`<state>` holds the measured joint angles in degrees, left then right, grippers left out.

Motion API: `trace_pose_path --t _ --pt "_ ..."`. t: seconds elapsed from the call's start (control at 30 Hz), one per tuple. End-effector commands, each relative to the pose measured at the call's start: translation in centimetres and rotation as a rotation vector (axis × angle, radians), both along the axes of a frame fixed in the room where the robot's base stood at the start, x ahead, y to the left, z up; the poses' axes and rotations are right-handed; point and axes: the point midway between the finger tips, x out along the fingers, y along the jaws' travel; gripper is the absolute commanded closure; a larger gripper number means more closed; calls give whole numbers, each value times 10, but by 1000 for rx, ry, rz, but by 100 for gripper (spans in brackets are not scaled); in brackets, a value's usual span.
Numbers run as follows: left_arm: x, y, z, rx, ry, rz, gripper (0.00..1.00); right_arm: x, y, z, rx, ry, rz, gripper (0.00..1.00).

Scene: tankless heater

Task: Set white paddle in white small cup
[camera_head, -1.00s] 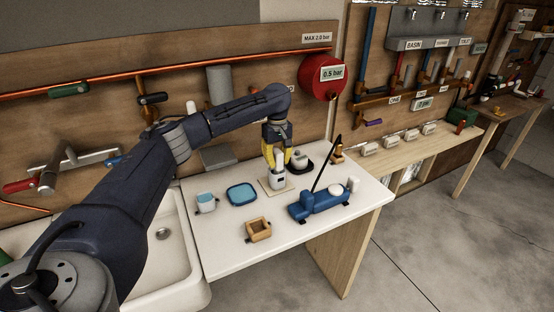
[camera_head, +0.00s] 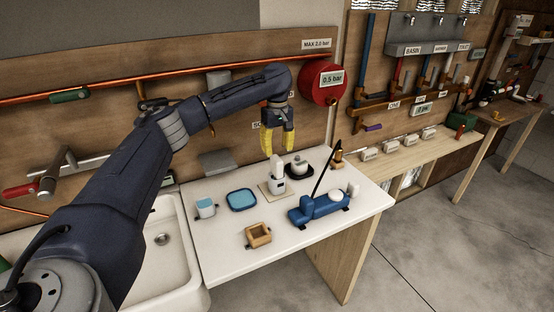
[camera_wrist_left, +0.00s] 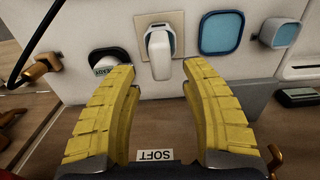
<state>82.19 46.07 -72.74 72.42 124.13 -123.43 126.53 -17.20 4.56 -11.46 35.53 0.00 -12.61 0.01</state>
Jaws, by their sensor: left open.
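The white paddle (camera_head: 277,164) stands upright in the white small cup (camera_head: 279,187), its upper part rising above the rim. The cup sits on a thin square wooden mat (camera_head: 265,191) on the white counter. In the left wrist view the paddle (camera_wrist_left: 159,45) appears beyond the fingers, and its lower end is hidden in the cup. My left gripper (camera_head: 277,150) is open and empty, with its yellow fingers above and slightly behind the paddle, apart from it. My right gripper is not in view.
A white lidded pot on a black base (camera_head: 298,169) stands close right of the cup. A blue tray (camera_head: 242,200), a blue-topped cup (camera_head: 205,208), a wooden box (camera_head: 258,235) and a blue pump-like tool (camera_head: 318,208) are around it. The counter's front is mostly clear.

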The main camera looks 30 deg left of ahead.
Motion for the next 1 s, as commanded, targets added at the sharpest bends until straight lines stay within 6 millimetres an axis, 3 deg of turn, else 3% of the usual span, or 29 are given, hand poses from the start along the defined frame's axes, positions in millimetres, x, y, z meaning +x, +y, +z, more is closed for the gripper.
trace_pose_path --t 0.2,0.4,1.0 --pt "0 1 34 1 -2 0 54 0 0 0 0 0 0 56" --pt "0 0 51 2 -1 0 54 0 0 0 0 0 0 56" --pt "0 0 57 1 1 0 54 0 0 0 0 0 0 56"
